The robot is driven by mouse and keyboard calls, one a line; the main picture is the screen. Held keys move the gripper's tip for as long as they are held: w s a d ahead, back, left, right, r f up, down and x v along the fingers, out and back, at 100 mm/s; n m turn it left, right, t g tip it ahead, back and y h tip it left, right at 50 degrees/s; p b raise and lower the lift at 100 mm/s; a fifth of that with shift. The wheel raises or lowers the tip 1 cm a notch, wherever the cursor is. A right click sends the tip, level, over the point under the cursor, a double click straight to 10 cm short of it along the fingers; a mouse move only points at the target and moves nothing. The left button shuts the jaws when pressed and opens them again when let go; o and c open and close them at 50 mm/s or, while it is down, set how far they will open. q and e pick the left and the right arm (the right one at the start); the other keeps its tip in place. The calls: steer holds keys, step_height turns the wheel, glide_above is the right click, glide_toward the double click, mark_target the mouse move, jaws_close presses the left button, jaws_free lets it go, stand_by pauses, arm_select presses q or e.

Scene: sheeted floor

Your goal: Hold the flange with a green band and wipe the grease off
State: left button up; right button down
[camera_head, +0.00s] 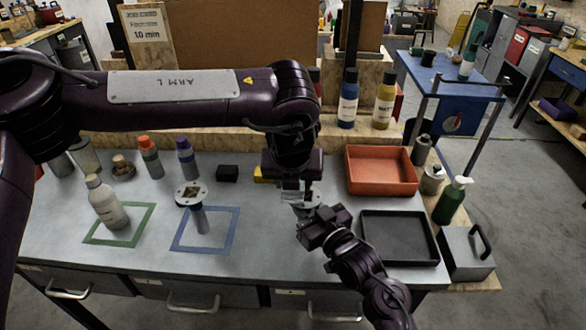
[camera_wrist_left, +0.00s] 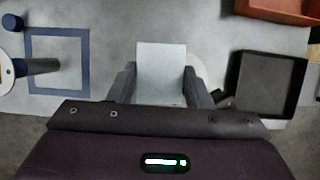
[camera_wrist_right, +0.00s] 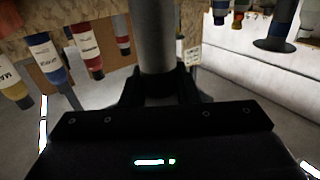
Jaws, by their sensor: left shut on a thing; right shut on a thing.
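My left gripper (camera_head: 292,188) is shut on a pale flat wipe (camera_wrist_left: 161,72), which hangs between its fingers over the middle of the bench. My right gripper (camera_head: 312,218) is shut on the grey stem of a flange (camera_wrist_right: 155,38). That flange's pale disc (camera_head: 313,198) is just under the left gripper and shows partly beside the wipe in the left wrist view (camera_wrist_left: 198,74). I cannot see its band or any grease, nor tell whether the wipe touches it.
A white bottle (camera_head: 106,205) stands in the green square outline (camera_head: 96,240). An orange bin (camera_head: 380,186) and a black tray (camera_head: 400,262) are at the right. Bottles (camera_head: 187,160) line the back. The bench front left of the right arm is clear.

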arm_select(q)
steer(key=d, duration=0.4)
steer(key=shift+s+f, duration=0.15)
steer(key=shift+c, duration=0.4)
steer(key=shift+a, duration=2.05)
steer(key=shift+r, duration=4.05)
